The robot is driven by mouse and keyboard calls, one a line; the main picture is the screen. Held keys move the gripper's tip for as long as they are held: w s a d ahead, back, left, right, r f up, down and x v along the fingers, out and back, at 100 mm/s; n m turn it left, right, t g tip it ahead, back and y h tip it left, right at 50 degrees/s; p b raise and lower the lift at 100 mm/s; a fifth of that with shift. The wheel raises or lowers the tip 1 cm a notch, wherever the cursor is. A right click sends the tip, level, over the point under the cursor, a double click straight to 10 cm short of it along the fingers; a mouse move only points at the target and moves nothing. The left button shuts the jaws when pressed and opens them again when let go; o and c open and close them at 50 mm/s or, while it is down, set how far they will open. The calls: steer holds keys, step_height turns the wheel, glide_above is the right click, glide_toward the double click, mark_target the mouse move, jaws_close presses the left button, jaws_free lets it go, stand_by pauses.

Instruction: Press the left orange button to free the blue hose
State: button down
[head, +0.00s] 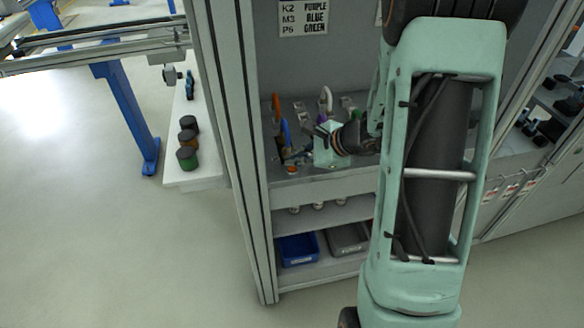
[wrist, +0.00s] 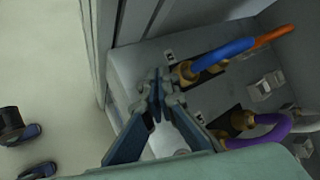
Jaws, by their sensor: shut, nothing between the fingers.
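The blue hose (head: 286,132) rises from a fitting on the cabinet's deck, and in the wrist view the blue hose (wrist: 225,53) runs from a brass-coloured fitting (wrist: 188,70) toward the back. A small orange button (head: 291,170) shows at the deck's front edge, near the left end. My gripper (head: 292,158) is low over the deck, just behind this button in the picture. In the wrist view, my gripper (wrist: 157,90) is shut and empty, its fingertips together left of the blue hose's fitting. No button can be made out there. I cannot tell whether the tips touch anything.
An orange hose (head: 276,103) and a purple hose (head: 326,98) stand close by; the purple hose (wrist: 272,134) is right of my fingers in the wrist view. A sign (head: 303,17) reads K2 purple, M3 blue, P6 green. The cabinet's post (head: 232,130) stands left.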

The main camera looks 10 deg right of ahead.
mark_target(294, 170)
steer(key=shift+f+b, duration=0.2)
steer(key=shift+b, duration=0.1)
steer(key=shift+f+b, duration=0.25)
steer(key=shift+b, duration=0.2)
steer(key=shift+f+b, duration=0.4)
steer(key=shift+b, duration=0.15)
stand_by(0.6)
steer(key=shift+r, duration=0.1)
stand_by(0.3)
steer(key=shift+r+p, duration=0.55)
steer(key=shift+r, duration=0.2)
step_height(294, 170, up, 5)
steer(key=p, duration=0.3)
stand_by(0.7)
